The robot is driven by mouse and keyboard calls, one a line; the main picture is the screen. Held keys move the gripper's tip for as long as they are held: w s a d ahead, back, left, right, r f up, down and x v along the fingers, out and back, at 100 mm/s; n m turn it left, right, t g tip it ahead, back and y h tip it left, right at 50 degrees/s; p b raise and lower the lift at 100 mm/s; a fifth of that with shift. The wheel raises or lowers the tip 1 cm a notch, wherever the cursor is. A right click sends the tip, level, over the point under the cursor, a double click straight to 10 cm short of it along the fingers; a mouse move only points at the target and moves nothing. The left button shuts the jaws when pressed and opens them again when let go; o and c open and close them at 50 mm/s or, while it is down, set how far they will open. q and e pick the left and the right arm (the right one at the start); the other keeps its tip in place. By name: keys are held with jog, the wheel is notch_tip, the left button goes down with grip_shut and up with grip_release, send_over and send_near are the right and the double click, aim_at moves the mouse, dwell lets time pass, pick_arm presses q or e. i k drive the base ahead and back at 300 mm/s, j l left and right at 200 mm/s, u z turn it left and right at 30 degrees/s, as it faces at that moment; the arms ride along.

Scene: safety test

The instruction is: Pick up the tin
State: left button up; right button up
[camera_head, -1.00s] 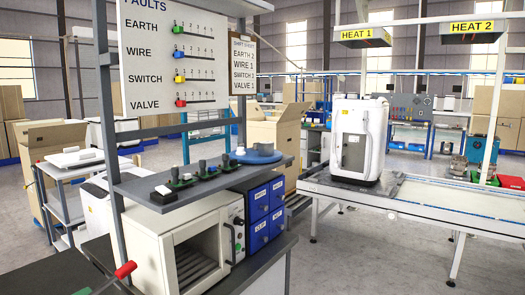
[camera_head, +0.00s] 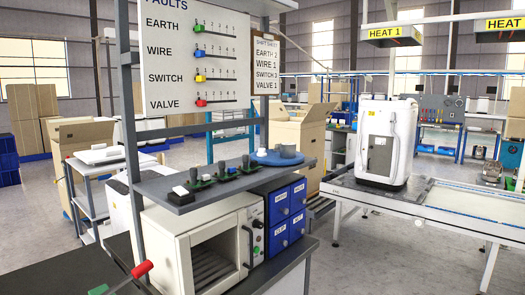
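No thing in view is clearly marked as a tin. A small grey round piece (camera_head: 287,151) sits on a blue round disc (camera_head: 262,158) at the right end of the grey shelf (camera_head: 215,184); I cannot tell whether it is the tin. Neither of my grippers is in view.
A white oven-like box (camera_head: 165,235) and blue drawers (camera_head: 297,195) stand under the shelf. Several small dark parts (camera_head: 227,174) line the shelf. A red-ended handle (camera_head: 142,270) juts up at lower left. A white machine (camera_head: 402,135) stands on the conveyor bench (camera_head: 455,205) at right.

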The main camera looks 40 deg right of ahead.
aim_at(288, 150)
jog(key=l+u, duration=0.3)
jog(key=l, duration=0.25)
jog(key=k+l+u, duration=0.1)
jog(key=l+u, duration=0.15)
jog(key=l, duration=0.3)
jog(key=k+l+u, duration=0.1)
jog(key=l, duration=0.75)
jog(key=k+l+u, duration=0.15)
jog(key=l, duration=0.25)
jog(key=k+l, duration=0.15)
jog(key=l, duration=0.25)
jog(key=k+l+u, duration=0.15)
jog(key=l, duration=0.25)
jog(key=k+l, duration=0.1)
jog(key=l, duration=0.25)
jog(key=k+l, duration=0.1)
jog(key=l, duration=0.3)
jog(key=k+l, duration=0.15)
jog(key=l, duration=0.2)
jog(key=k+l, duration=0.1)
jog(key=l, duration=0.3)
jog(key=k+l, duration=0.1)
jog(key=l, duration=0.25)
jog(key=k+l, duration=0.1)
jog(key=l, duration=0.25)
